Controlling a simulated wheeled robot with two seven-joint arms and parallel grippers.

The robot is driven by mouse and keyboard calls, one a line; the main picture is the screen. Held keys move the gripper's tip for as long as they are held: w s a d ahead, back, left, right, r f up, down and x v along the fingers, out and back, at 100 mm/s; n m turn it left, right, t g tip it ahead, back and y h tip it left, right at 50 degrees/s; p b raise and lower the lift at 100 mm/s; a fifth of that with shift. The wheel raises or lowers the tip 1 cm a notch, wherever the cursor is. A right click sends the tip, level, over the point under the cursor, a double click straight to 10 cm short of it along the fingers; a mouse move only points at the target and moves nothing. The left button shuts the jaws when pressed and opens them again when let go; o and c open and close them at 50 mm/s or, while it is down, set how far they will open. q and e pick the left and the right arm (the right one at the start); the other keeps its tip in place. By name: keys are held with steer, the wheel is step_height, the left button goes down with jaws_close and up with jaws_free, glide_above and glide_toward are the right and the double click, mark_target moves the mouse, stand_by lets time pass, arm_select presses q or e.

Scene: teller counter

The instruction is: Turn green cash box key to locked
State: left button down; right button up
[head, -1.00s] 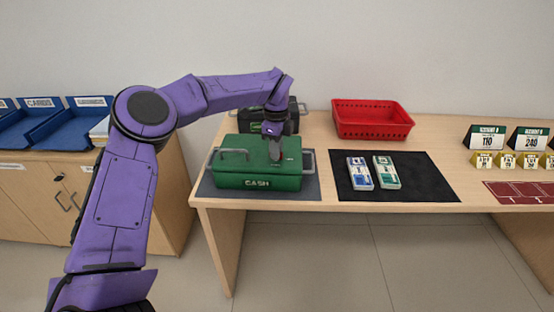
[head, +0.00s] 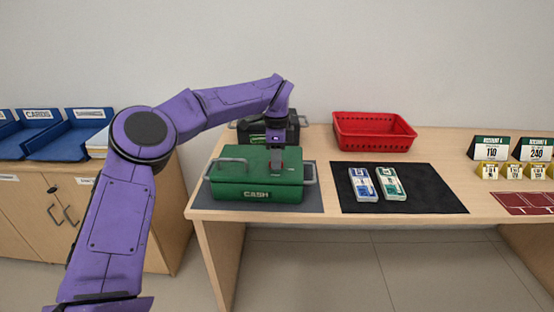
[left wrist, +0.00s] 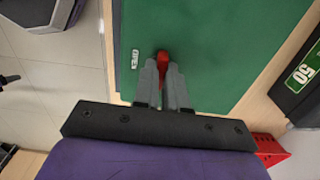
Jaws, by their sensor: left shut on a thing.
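The green cash box (head: 235,185), marked CASH on its front, sits closed on a grey mat (head: 312,201) at the left end of the counter. My left gripper (head: 277,165) comes down from above onto the right part of its lid. In the left wrist view, the left gripper (left wrist: 163,68) is shut on the red key (left wrist: 162,56), whose tip shows between the fingers. A small white label reading OPEN (left wrist: 135,59) is on the lid beside the key. The fingers hide most of the key, so its exact angle is unclear. My right gripper is not in view.
A dark box (head: 250,132) stands right behind the cash box. A red basket (head: 374,132) stands at the back. Two banknote bundles lie on a black mat (head: 430,190) to the right. Blue trays (head: 85,136) are on the left cabinet.

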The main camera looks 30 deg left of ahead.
arm_select(q)
steer(key=shift+f, duration=0.1)
steer(key=c, duration=1.2)
jaws_free()
step_height(320, 180, up, 10)
steer(key=shift+r+p, duration=0.25)
steer(key=shift+p, duration=0.55)
